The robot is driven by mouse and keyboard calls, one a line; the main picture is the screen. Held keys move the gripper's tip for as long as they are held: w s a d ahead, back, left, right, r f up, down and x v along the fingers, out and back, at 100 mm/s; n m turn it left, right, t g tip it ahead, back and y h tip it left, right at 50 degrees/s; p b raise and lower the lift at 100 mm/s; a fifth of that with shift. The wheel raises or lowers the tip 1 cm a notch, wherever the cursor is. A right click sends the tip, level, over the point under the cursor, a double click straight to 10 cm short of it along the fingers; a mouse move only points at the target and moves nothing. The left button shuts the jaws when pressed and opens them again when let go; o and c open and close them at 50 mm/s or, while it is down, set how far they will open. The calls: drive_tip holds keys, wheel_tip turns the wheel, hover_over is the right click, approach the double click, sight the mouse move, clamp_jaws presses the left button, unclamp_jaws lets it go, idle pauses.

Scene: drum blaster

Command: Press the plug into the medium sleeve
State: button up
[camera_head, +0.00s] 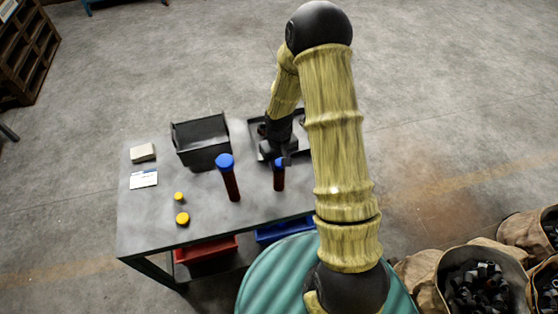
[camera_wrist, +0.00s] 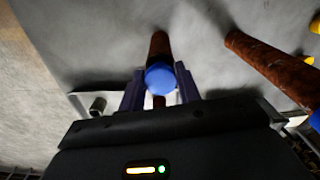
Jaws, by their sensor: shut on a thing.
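A brown, rust-coloured sleeve (camera_head: 279,179) stands upright on the table directly below my gripper; it also shows in the wrist view (camera_wrist: 159,46). A blue plug (camera_wrist: 160,79) is at its top end, between my two fingers, and my gripper (camera_wrist: 160,88) is shut on it. The plug and sleeve look lined up; I cannot tell how deep the plug sits. A taller brown sleeve (camera_head: 232,186) with a blue plug (camera_head: 225,161) on top stands to the left.
Two yellow plugs (camera_head: 182,218) lie at the table's front left. A dark open bin (camera_head: 203,157) stands behind the taller sleeve. A shallow grey tray (camera_head: 256,128) lies partly hidden under my arm. A pale block (camera_head: 142,152) and a card (camera_head: 143,178) are at the left.

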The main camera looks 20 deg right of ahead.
drive_tip(key=shift+f+b, duration=0.3)
drive_tip(key=shift+f, duration=0.3)
idle(1.6)
drive_tip(key=shift+s+f, duration=0.25)
idle(0.4)
drive_tip(key=o, duration=1.5)
drive_tip(key=shift+d, duration=0.1)
drive_tip(key=shift+o, duration=0.4)
drive_tip(key=shift+f, duration=0.1)
drive_tip(key=shift+w, duration=0.1)
drive_tip(key=shift+d, duration=0.15)
